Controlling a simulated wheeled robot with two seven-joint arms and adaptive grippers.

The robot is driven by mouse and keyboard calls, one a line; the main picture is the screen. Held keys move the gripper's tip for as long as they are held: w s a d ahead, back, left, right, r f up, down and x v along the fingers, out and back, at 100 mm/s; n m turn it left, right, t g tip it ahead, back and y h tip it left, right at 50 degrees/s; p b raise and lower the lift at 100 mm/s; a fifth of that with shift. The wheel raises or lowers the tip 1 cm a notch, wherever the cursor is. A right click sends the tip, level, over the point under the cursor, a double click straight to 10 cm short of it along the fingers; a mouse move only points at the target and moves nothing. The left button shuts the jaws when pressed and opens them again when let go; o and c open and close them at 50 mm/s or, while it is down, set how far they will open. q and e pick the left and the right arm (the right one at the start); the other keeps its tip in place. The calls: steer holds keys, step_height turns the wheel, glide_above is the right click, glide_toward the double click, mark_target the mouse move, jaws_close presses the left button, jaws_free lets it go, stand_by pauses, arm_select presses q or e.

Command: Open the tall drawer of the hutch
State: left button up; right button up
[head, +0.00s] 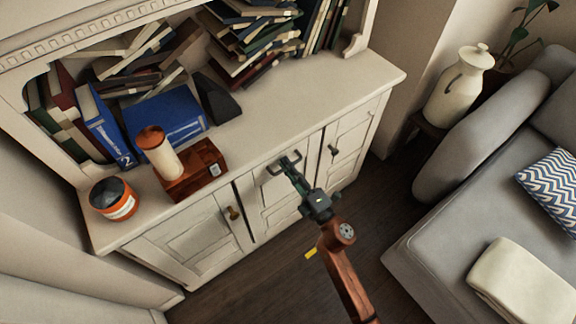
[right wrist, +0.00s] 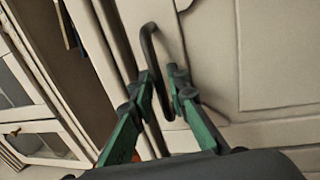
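The white hutch (head: 330,85) has a lower cabinet with panelled fronts. Its middle front (head: 284,207), between two knobbed fronts, looks closed and flush in the head view. My right gripper (head: 286,160) reaches to the upper part of this middle front. In the right wrist view its two green fingers (right wrist: 163,78) are apart, one on each side of a dark curved handle (right wrist: 150,38). The handle runs down between the fingertips; I cannot tell whether they touch it. My left gripper is not in view.
On the hutch top stand an orange jar (head: 113,198), a candle on a wooden block (head: 196,172), blue books (head: 170,117) and piled books. A grey sofa (head: 440,215) and a white jug (head: 460,85) are at the right.

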steer(key=shift+c, duration=0.2)
jaws_close()
steer(key=shift+w, duration=0.1)
